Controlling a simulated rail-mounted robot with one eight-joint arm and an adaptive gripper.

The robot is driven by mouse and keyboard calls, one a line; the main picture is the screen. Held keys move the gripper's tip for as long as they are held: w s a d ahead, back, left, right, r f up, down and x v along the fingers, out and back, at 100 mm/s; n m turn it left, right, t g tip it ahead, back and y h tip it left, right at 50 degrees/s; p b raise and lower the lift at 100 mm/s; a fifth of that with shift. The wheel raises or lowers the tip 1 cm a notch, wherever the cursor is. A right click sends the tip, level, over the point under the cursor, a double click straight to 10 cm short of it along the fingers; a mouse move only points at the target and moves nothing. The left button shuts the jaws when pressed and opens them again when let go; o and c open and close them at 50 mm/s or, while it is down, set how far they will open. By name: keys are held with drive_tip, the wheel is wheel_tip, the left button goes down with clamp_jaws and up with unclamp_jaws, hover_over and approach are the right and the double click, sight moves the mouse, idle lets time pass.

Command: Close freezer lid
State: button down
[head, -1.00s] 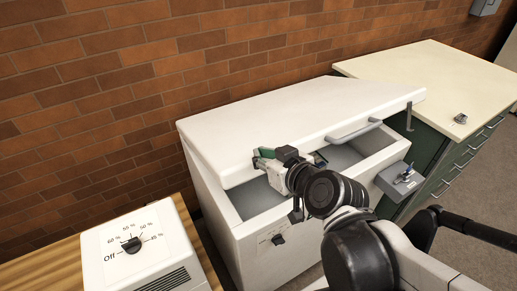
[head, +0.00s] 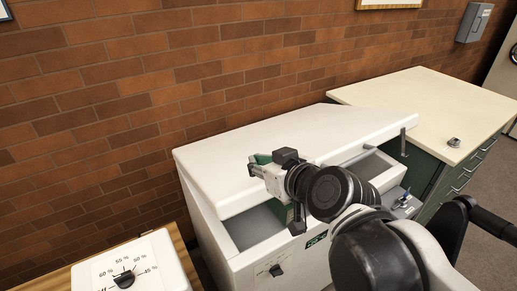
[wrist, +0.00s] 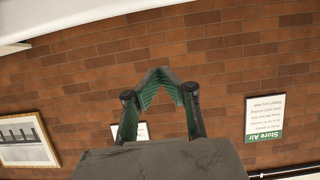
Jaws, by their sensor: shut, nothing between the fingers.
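The white freezer (head: 240,268) stands against the brick wall with its lid (head: 270,145) partly raised. A gap between the lid's front edge and the body shows the grey inside. The lid's handle (head: 356,156) is on its front edge, partly behind my arm. My gripper (head: 256,164) is in front of the lid in the head view, near the front edge and left of the handle; I cannot tell whether it touches the lid. In the wrist view my gripper (wrist: 164,72) is shut, its green-padded fingers meeting at the tips, with nothing between them. A white edge, likely the lid (wrist: 70,22), crosses the top left.
A white box with a dial (head: 128,268) sits on a wooden surface at lower left. A cream-topped cabinet (head: 425,105) stands close at the freezer's right. A sign (wrist: 264,118) and a framed picture (wrist: 26,142) hang on the wall.

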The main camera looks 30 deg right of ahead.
drive_tip(key=w+d+r+m+g+p, duration=0.1)
drive_tip(key=w+d+r+g+p, duration=0.2)
drive_tip(key=w+d+r+p, duration=1.1)
drive_tip(key=n+g+b, duration=0.1)
drive_tip(key=g, duration=0.4)
hover_over(334, 150)
wheel_tip(334, 150, down, 16)
drive_tip(key=shift+s+d+r, duration=0.1)
drive_tip(key=f+b, duration=0.1)
drive_tip(key=f, duration=0.2)
drive_tip(key=shift+s+b, duration=0.35)
drive_tip(key=shift+b, duration=0.05)
drive_tip(key=shift+s+f, duration=0.25)
drive_tip(key=shift+f, duration=0.25)
